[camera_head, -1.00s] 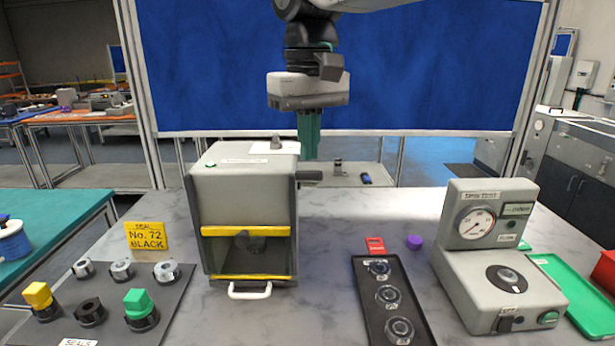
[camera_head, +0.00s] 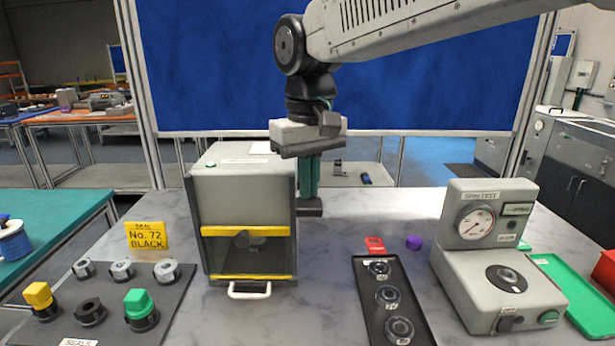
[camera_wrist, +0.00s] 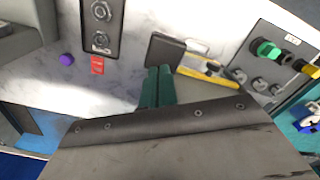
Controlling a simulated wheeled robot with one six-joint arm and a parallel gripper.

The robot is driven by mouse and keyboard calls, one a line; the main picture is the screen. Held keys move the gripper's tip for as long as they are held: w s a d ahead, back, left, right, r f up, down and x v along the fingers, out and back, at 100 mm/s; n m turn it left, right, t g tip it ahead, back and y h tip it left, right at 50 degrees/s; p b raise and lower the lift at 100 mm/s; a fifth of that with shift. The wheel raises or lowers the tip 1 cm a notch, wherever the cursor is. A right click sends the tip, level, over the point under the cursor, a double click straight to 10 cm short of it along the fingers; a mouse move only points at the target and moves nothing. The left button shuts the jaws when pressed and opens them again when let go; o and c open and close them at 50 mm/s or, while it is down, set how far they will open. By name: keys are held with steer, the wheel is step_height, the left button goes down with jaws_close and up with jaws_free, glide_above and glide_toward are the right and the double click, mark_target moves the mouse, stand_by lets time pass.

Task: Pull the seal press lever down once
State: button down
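The seal press (camera_head: 240,180) is a grey box with yellow bars across its open front and a white handle at its base. Its dark lever end (camera_head: 310,207) is low at the press's right side; in the wrist view a dark block (camera_wrist: 165,50) just past the fingertips looks like the same lever. My gripper (camera_head: 308,196) has its teal fingers together, pointing down, with the tips at the lever's top, apparently touching it. The fingers also show in the wrist view (camera_wrist: 157,85) with nothing between them. A grey part shows inside the press, unclear in shape.
A seal mat (camera_head: 165,315) with several seals lies at left, near a yellow sign (camera_head: 147,236). A black tray (camera_head: 362,300) with round parts, a purple cap (camera_head: 413,242) and a gauge tester (camera_head: 490,265) stand at right. Marble is clear between the press and the black tray.

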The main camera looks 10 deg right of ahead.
mark_target(309, 203)
steer(key=shift+f, duration=2.2)
steer(key=shift+r, duration=5.45)
steer(key=shift+r, duration=0.15)
steer(key=shift+r, duration=1.9)
steer(key=shift+d, duration=0.1)
